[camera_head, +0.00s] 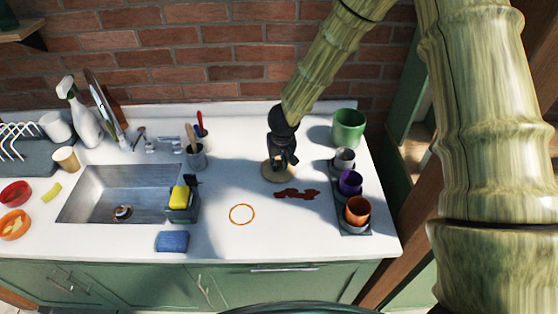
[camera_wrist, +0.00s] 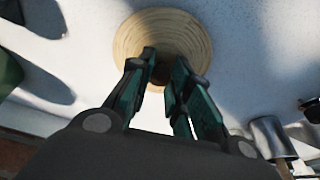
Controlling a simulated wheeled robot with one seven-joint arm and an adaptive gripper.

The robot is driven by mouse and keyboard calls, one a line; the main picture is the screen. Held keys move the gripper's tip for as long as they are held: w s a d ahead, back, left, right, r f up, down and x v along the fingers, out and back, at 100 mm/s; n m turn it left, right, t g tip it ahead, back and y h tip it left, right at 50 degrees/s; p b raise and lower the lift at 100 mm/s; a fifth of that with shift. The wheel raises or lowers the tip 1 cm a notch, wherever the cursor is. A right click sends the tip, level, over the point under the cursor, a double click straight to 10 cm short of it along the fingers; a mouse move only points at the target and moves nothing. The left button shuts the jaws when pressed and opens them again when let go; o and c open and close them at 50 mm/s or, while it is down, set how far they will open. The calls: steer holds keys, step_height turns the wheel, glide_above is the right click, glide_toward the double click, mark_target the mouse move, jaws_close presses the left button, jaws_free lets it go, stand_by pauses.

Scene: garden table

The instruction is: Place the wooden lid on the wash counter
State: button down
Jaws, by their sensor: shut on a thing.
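The wooden lid (camera_head: 268,173) is a round, pale brown disc at the middle of the white wash counter (camera_head: 240,185), right of the sink. In the wrist view the lid (camera_wrist: 135,40) shows concentric grain, and its knob is mostly hidden between the fingers. My gripper (camera_head: 281,164) is above the lid with its fingers closed on the knob; it also shows in the wrist view (camera_wrist: 163,60). The lid is at or very near the counter surface; I cannot tell whether it touches.
An orange ring (camera_head: 242,214) and a dark red patch (camera_head: 297,194) lie on the counter. A tray with grey, purple and orange cups (camera_head: 357,211) and a green pot (camera_head: 348,128) stand right. A utensil cup (camera_head: 196,156) and sink (camera_head: 115,190) are left.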

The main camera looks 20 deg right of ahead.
mark_target(281, 174)
steer(key=c, duration=1.3)
jaws_free()
steer(key=shift+p+v, duration=4.35)
steer(key=shift+v, duration=1.75)
steer(key=shift+w, duration=0.1)
